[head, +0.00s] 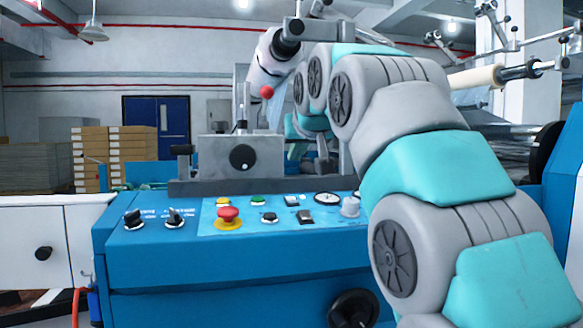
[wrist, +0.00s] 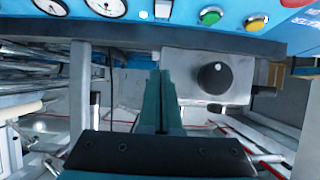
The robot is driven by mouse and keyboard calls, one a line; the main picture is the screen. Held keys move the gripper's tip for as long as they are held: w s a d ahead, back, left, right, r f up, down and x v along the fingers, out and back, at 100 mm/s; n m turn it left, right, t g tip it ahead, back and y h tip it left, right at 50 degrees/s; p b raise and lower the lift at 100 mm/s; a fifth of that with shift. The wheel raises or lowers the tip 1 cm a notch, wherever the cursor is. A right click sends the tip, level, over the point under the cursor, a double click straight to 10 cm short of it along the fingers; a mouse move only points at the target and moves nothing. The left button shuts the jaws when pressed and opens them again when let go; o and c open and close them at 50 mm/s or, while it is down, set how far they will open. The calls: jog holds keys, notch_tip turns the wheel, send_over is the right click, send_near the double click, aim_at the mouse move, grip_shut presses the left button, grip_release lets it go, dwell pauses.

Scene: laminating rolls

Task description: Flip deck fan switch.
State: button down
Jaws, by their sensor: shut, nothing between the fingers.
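The blue control panel (head: 185,262) faces me in the head view, and its edge (wrist: 130,32) runs along the top of the wrist view. It carries a rocker switch (head: 305,216), a small pale switch (head: 292,201) and two black rotary switches (head: 134,218) (head: 174,217) at the left. The labels are too small to read, so I cannot tell which is the deck fan switch. A pale switch (wrist: 163,9) shows beside the gauges in the wrist view. My gripper (wrist: 161,75) is shut and empty, apart from the panel controls. My arm hides the panel's right end in the head view.
A red emergency button (head: 228,216), green button (head: 258,200), yellow button (wrist: 256,22) and gauge (head: 327,198) crowd the panel. A grey block with a black knob (head: 243,158) stands behind it. A handwheel (head: 353,309) is on the front. Stacked boxes (head: 133,150) stand far left.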

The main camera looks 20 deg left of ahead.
jog(key=shift+s+d+r, duration=0.55)
jog(key=shift+s+r, duration=0.35)
jog(key=shift+r, duration=0.05)
jog(key=shift+s+d+r, duration=0.55)
jog(key=shift+s+r, duration=0.3)
jog(key=shift+r, duration=0.05)
jog(key=s+d+f+m+g+h, duration=0.2)
jog(key=s+d+f+g+h, duration=0.1)
jog(key=d+f, duration=0.9)
jog(key=s+d+f+m+g+h, duration=0.25)
jog(key=d+f, duration=0.75)
jog(key=f, duration=0.5)
jog(key=s+d+f+m+g, duration=0.1)
jog(key=s+d+f+g, duration=0.2)
jog(key=s+f, duration=0.9)
jog(key=s+d+f+g, duration=0.4)
jog(key=s+d+f, duration=0.4)
jog(key=s, duration=1)
notch_tip(320, 180, down, 5)
jog(key=shift+s+d+r+m+h, duration=0.15)
jog(key=shift+s+d+m+h, duration=0.05)
jog(key=shift+d+m+h, duration=0.2)
